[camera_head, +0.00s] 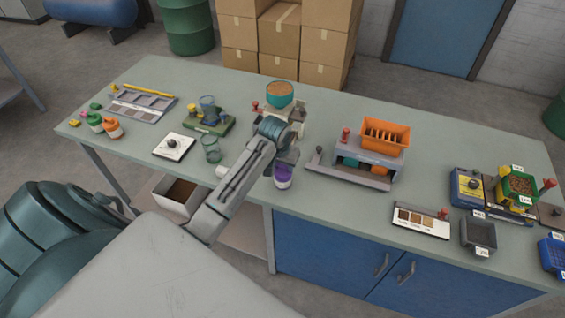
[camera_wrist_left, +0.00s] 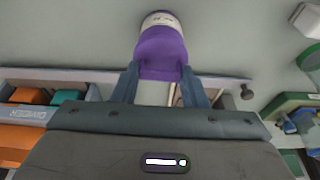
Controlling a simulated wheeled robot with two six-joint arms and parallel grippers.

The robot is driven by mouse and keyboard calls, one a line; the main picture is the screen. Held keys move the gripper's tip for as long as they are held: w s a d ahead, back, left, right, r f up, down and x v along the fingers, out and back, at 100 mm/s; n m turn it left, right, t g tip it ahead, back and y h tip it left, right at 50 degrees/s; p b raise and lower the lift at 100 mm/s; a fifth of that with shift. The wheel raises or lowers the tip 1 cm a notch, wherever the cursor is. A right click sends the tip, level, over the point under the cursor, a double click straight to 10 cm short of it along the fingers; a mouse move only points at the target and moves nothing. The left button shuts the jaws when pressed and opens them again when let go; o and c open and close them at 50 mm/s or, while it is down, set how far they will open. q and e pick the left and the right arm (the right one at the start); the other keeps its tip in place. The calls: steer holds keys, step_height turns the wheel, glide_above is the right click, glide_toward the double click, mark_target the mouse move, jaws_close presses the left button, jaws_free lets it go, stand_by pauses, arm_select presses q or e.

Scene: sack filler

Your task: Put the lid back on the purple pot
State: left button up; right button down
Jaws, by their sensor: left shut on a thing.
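The purple pot (camera_head: 283,180) stands out near the front edge of the bench, with a pale label band low on it. My left gripper (camera_head: 285,157) reaches over the bench and is shut on the purple pot's upper part. In the left wrist view the purple pot (camera_wrist_left: 161,52) is between the two dark fingers (camera_wrist_left: 160,88), its pale lettered band farthest away. I cannot make out a separate lid or whether the pot touches the bench. A small white thing (camera_head: 222,171) lies left of my wrist, partly hidden. My right gripper is not in view.
A grey stand with an orange bin (camera_head: 384,137) is right of the pot. A green-based device (camera_head: 208,122), a clear cup (camera_head: 211,149) and a white plate with a knob (camera_head: 174,146) are left. A teal bowl of grain (camera_head: 279,94) stands behind my gripper.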

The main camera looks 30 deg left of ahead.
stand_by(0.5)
arm_select(q)
steer(key=shift+r+p, duration=0.1)
steer(key=shift+p, duration=0.2)
steer(key=shift+f, duration=0.25)
stand_by(1.5)
steer(key=o, duration=1)
steer(key=shift+o, duration=0.6)
steer(key=o, duration=0.4)
steer(key=shift+r, duration=0.1)
steer(key=shift+r, duration=3.45)
